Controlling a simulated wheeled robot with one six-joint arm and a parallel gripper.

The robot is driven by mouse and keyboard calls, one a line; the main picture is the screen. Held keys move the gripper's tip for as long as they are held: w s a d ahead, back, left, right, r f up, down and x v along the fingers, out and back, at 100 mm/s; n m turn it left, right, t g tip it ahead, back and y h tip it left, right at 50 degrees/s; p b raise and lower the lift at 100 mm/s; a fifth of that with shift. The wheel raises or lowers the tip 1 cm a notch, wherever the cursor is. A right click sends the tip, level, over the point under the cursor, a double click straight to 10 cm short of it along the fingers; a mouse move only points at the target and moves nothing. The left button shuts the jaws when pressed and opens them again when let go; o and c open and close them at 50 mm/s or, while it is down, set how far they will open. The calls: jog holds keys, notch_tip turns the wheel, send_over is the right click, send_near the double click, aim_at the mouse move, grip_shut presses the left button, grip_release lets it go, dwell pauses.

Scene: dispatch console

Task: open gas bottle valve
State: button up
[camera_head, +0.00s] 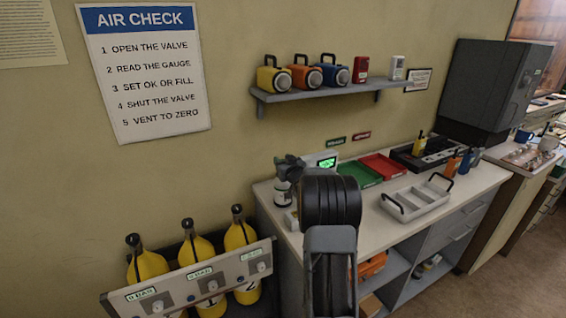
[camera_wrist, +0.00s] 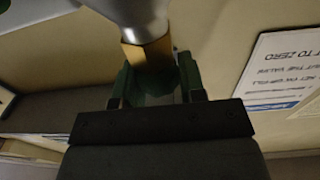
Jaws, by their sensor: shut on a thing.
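My gripper (camera_head: 289,168) is at the back left of the counter, mostly dark against the wall. In the wrist view my gripper (camera_wrist: 160,85) is shut on a brass-coloured valve part (camera_wrist: 147,53) that joins a silver-grey rounded body (camera_wrist: 140,12). In the head view a pale grey bottle-like body (camera_head: 282,190) stands on the counter just below my gripper. The valve itself is hidden there behind the gripper. I cannot tell how far the valve is turned. A device with a lit green display (camera_head: 327,163) stands just right of my gripper.
Several yellow bottles (camera_head: 240,240) stand in a rack (camera_head: 195,283) at lower left. The counter (camera_head: 377,228) holds a green tray (camera_head: 359,175), a red tray (camera_head: 384,166) and a grey handled tray (camera_head: 417,200). A shelf (camera_head: 335,91) hangs above. A wall sign (camera_head: 147,70) is left.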

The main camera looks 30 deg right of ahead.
jog(key=shift+d+r+n+y+p, duration=0.1)
jog(key=shift+r+n+y+p, duration=0.3)
jog(key=shift+y+p, duration=0.55)
jog(key=shift+n+y+p, duration=0.45)
jog(key=shift+n+p, duration=0.15)
jog(key=shift+p, duration=0.1)
jog(key=n+y+p, duration=0.1)
jog(key=y, duration=0.1)
jog(key=shift+f+n+y, duration=0.15)
jog(key=shift+n+y, duration=0.15)
jog(key=shift+y, duration=0.1)
jog(key=shift+f+n+y+p, duration=0.2)
jog(key=shift+n+y+p, duration=0.3)
jog(key=shift+y, duration=0.3)
jog(key=o, duration=0.9)
jog(key=b+v, duration=0.3)
jog(key=v, duration=1)
jog(key=shift+s, duration=0.4)
